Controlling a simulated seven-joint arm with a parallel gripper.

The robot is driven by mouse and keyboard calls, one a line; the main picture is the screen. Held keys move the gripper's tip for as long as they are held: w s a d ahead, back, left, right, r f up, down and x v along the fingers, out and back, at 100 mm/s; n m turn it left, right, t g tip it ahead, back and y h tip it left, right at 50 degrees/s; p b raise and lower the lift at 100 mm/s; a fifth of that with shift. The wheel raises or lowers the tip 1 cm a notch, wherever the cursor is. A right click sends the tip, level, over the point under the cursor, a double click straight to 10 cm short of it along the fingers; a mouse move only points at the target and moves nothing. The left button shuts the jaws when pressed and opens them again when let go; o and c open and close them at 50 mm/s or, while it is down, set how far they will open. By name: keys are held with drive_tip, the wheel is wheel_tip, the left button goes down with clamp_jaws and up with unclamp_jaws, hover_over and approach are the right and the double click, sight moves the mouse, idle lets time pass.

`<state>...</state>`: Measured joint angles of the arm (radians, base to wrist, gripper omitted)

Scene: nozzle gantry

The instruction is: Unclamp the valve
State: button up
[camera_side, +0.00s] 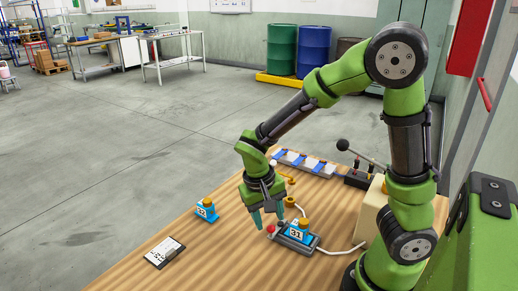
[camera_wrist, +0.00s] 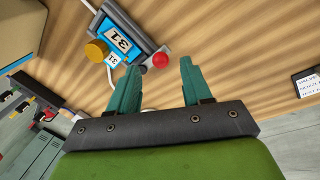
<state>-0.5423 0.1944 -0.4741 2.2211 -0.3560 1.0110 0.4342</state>
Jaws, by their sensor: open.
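The valve (camera_side: 299,232) is a blue block with a yellow cap and a label that reads 31. It sits in a grey clamp fixture (camera_side: 285,241) on the wooden table. A red ball knob (camera_side: 271,229) stands at the fixture's left end. My gripper (camera_side: 269,221) is open and empty, pointing down near the knob. In the wrist view the knob (camera_wrist: 160,61) shows between and beyond the fingertips of my gripper (camera_wrist: 159,67). The valve (camera_wrist: 122,40) lies up and left of it there. I cannot tell whether a finger touches the knob.
A second blue block (camera_side: 207,211) with a yellow cap, labelled 32, stands to the left. A slotted rack (camera_side: 305,163), a black-knobbed lever (camera_side: 343,146) and a beige box (camera_side: 371,211) stand behind or right. A white cable leaves the fixture.

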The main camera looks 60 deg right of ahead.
wheel_tip(320, 180, up, 13)
drive_tip(key=w+a, duration=0.1)
drive_tip(key=a, duration=0.1)
drive_tip(key=shift+w, duration=0.15)
drive_tip(key=shift+w, duration=0.1)
drive_tip(key=s+a+r+n+t+y, duration=0.1)
drive_tip(key=s+r+n+t+y, duration=0.1)
drive_tip(key=s+t, duration=0.5)
drive_tip(key=shift+a+r+n+t+y, duration=0.15)
drive_tip(key=shift+r+n+t+y, duration=0.15)
drive_tip(key=shift+r+t+y, duration=0.5)
